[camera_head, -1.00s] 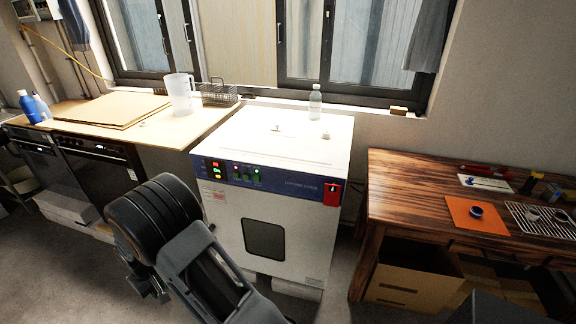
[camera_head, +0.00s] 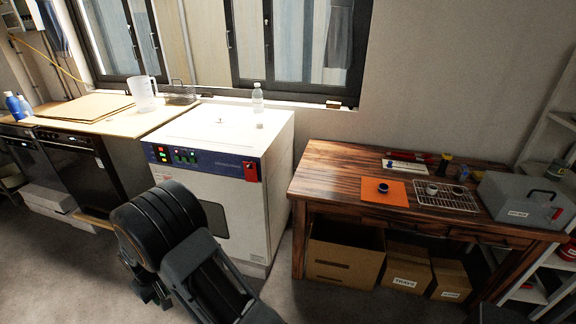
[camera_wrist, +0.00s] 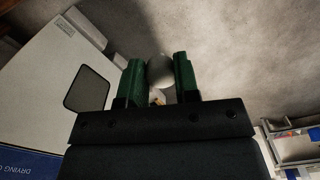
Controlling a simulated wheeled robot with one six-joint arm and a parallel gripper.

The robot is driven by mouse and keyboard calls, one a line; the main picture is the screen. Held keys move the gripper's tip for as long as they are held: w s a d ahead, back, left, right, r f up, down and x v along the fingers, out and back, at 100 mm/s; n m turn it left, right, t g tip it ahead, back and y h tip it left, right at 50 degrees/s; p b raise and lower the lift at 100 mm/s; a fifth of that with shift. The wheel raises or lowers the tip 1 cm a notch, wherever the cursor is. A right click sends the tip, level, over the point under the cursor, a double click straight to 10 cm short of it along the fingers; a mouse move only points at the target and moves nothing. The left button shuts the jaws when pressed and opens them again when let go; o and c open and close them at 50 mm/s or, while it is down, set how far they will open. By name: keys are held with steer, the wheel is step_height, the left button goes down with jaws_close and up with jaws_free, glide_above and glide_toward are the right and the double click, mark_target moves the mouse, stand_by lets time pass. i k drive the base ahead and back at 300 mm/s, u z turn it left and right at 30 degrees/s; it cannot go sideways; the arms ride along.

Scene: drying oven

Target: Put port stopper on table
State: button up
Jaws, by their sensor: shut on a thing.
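My gripper (camera_wrist: 158,78) shows in the wrist view with its two green fingers shut on a pale, rounded port stopper (camera_wrist: 160,70). The stopper sticks out a little past the fingertips, above the grey floor. In the head view my arm hides most of the gripper and the stopper cannot be made out. The wooden table (camera_head: 325,168) stands to the right of the white drying oven (camera_head: 235,132), apart from my gripper. Its left part is bare.
On the table are an orange mat (camera_head: 378,198) with a small dark ring, a wire rack (camera_head: 445,206) with small cups, and a grey box (camera_head: 520,202). Cardboard boxes (camera_head: 345,262) stand below. A clear bottle (camera_head: 257,98) stands on the oven's top.

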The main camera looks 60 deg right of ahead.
mark_target(326, 176)
steer(key=z, duration=2.05)
steer(key=i, duration=0.6)
